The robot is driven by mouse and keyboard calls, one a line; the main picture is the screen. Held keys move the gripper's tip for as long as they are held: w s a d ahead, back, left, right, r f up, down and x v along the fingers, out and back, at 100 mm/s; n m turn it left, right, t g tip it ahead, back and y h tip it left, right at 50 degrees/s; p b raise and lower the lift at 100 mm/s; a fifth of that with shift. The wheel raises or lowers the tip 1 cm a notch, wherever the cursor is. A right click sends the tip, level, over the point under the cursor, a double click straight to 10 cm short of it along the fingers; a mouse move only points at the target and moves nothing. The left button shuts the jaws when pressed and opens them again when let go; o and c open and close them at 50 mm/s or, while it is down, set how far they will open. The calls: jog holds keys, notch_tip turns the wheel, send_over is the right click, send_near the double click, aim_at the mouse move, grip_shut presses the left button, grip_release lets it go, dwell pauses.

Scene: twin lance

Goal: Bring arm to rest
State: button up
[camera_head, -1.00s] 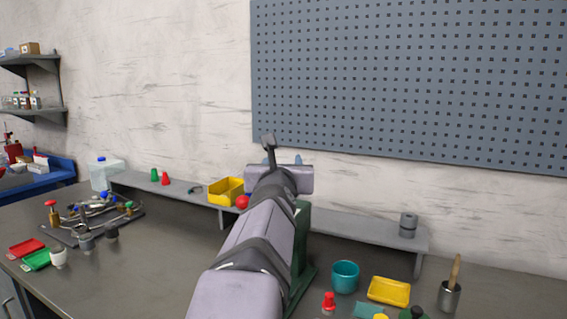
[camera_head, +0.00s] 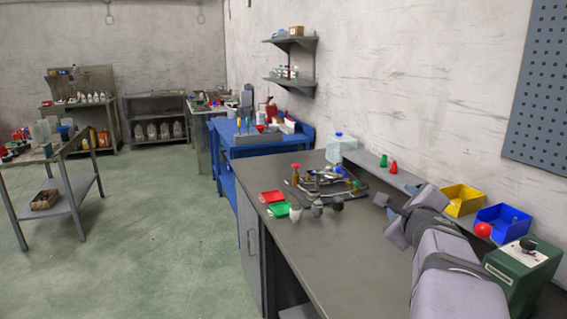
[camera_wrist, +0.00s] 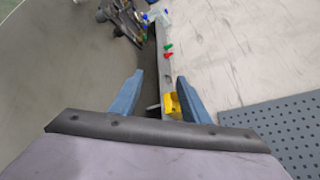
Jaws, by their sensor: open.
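My gripper (camera_wrist: 158,93) is open, with its two blue fingers apart and nothing between their tips that I can see held. In the head view, my arm reaches up from the lower right over the bench. Its blue fingertips (camera_head: 386,204) show near the front of the grey raised shelf, left of the yellow bin (camera_head: 463,200). In the wrist view the yellow bin (camera_wrist: 171,103) appears beyond the fingers, near the right one. Part of the gripper is hidden behind its own wrist in the head view.
A blue bin (camera_head: 502,222) and a green box (camera_head: 524,275) stand right of my arm, by a red ball (camera_head: 483,230). Red and green cones (camera_head: 393,167) stand on the shelf. A cluttered fixture (camera_head: 325,184) lies farther left. The bench front-left (camera_head: 345,255) is clear.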

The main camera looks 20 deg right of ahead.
jog(key=w+a+f+n+y+p, duration=0.1)
jog(key=a+f+n+y, duration=0.15)
jog(key=a, duration=0.35)
jog(key=w+a+f+n+g+y+p, duration=0.1)
jog(key=w+a+f+n+y+p, duration=0.1)
jog(key=a+n, duration=0.25)
jog(key=w+a+f+n+y+p, duration=0.1)
jog(key=a+f+n+y, duration=0.15)
jog(key=a, duration=0.35)
jog(key=s+a+f+n+g+y+p, duration=0.2)
jog(key=s+a+f+n+g, duration=0.1)
jog(key=a+n, duration=0.3)
jog(key=s+a+f+n+g+y+p, duration=0.1)
jog(key=s+a+f+n+g+p, duration=0.2)
jog(key=a, duration=0.5)
jog(key=s+a+f+n+g+h+p, duration=0.1)
jog(key=s+a+f+n+g+p, duration=0.1)
jog(key=s+n, duration=0.4)
jog(key=s+a+f+n+g+h+p, duration=0.1)
jog(key=s+a+f+n+g+p, duration=0.1)
jog(key=s+n, duration=0.5)
jog(key=s+f+g+p, duration=0.1)
jog(key=s, duration=0.3)
jog(key=shift+s+f+g, duration=0.15)
jog(key=shift+f+g, duration=0.2)
jog(key=shift+g, duration=0.05)
